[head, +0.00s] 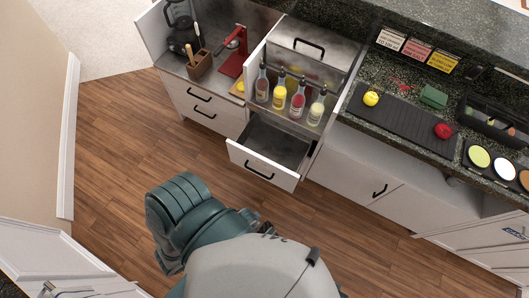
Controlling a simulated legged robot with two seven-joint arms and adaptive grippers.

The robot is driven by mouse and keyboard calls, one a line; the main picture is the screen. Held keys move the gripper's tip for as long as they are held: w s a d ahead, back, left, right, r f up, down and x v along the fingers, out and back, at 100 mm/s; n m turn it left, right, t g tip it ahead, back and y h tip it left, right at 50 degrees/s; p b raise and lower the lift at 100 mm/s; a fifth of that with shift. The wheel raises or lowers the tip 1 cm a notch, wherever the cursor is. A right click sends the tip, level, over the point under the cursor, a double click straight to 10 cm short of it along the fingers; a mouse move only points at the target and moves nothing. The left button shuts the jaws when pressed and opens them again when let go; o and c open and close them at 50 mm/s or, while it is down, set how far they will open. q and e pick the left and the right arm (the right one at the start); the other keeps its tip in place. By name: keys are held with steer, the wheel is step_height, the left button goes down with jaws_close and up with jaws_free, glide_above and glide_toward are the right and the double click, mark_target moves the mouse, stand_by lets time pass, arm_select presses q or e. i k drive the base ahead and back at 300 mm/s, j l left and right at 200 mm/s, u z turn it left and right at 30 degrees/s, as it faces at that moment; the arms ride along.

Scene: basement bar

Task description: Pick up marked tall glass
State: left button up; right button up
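I make out no tall glass with a mark in the head view. Several pour-spout bottles stand in a row in the speed rail in front of the metal bin (315,52); among them are a yellow one (279,97) and a red one (297,102). Neither of my grippers can be made out. Teal and white parts of my own body fill the bottom middle and may hide some of the floor.
An empty drawer (262,166) stands open below the bottles. The counter holds a dark mat (405,124) with a lemon (371,98) and red fruit (443,131), and a green block (433,97). A red press (234,62) stands left. Wood floor (130,140) is clear.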

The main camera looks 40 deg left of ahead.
mark_target(385, 77)
steer(key=l+u, duration=0.2)
steer(key=u, duration=0.15)
steer(key=l+u, duration=0.45)
steer(key=u, duration=1.15)
steer(key=i+l, duration=0.05)
steer(key=l, duration=0.05)
